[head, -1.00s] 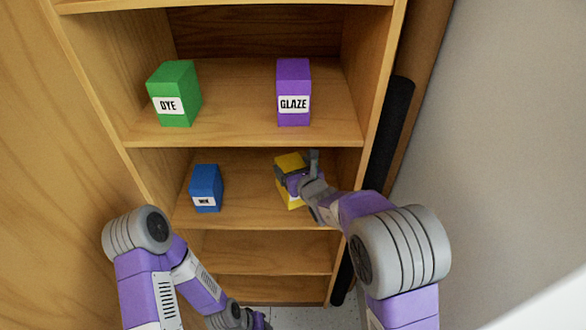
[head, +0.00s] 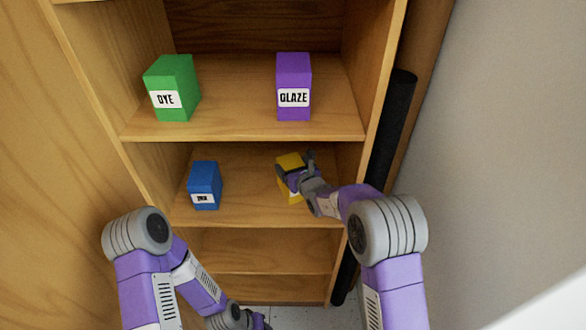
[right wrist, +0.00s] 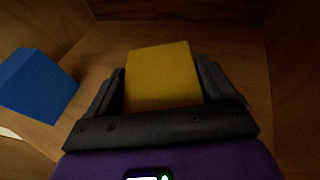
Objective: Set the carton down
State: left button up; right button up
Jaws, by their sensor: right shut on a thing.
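The yellow carton (head: 290,163) is on the right side of the middle shelf, partly hidden by my right gripper (head: 291,182). In the right wrist view the yellow carton (right wrist: 162,76) sits between the two dark fingers of my right gripper (right wrist: 162,88), which is shut on it. The carton looks upright; I cannot tell whether its base touches the shelf board. My left arm hangs low at the left of the head view, and its gripper is not clearly visible.
A blue carton (head: 205,184) stands left on the same shelf (head: 240,208); it also shows in the right wrist view (right wrist: 38,85). A green DYE carton (head: 172,87) and a purple GLAZE carton (head: 294,85) stand on the shelf above. A dark roll (head: 391,130) leans right of the bookcase.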

jog(key=shift+r, duration=0.15)
jog(key=o, duration=1.8)
jog(key=shift+f, duration=0.2)
jog(key=shift+s+r, duration=0.1)
jog(key=shift+r, duration=0.1)
jog(key=p+v, duration=0.1)
jog(key=v, duration=1.1)
jog(key=shift+d+p, duration=0.1)
jog(key=shift+p, duration=0.25)
